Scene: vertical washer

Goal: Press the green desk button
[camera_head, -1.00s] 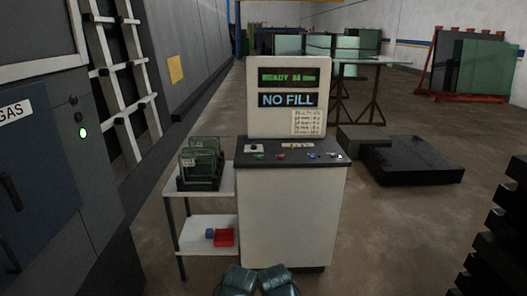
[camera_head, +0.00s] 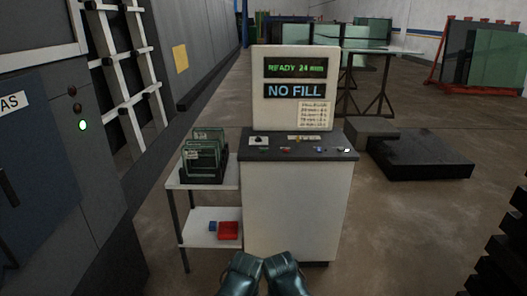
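The control desk (camera_head: 298,210) is a white cabinet with a dark sloping top, straight ahead of me. A small greenish button (camera_head: 265,152) shows faintly near the left front of its top, below a dark round knob (camera_head: 259,141). A red button and bluish controls sit further right on the same top. Two dark teal rounded parts of my arms show at the bottom middle, in front of the cabinet and well below its top. No gripper fingers can be made out, and nothing of mine touches the desk.
The upright panel (camera_head: 292,112) reads READY and NO FILL. A white two-shelf cart (camera_head: 227,186) with a dark glass rack (camera_head: 203,160) and a red block (camera_head: 228,230) stands left of the desk. A grey machine (camera_head: 40,190) fills the left. A low black platform (camera_head: 420,158) lies right.

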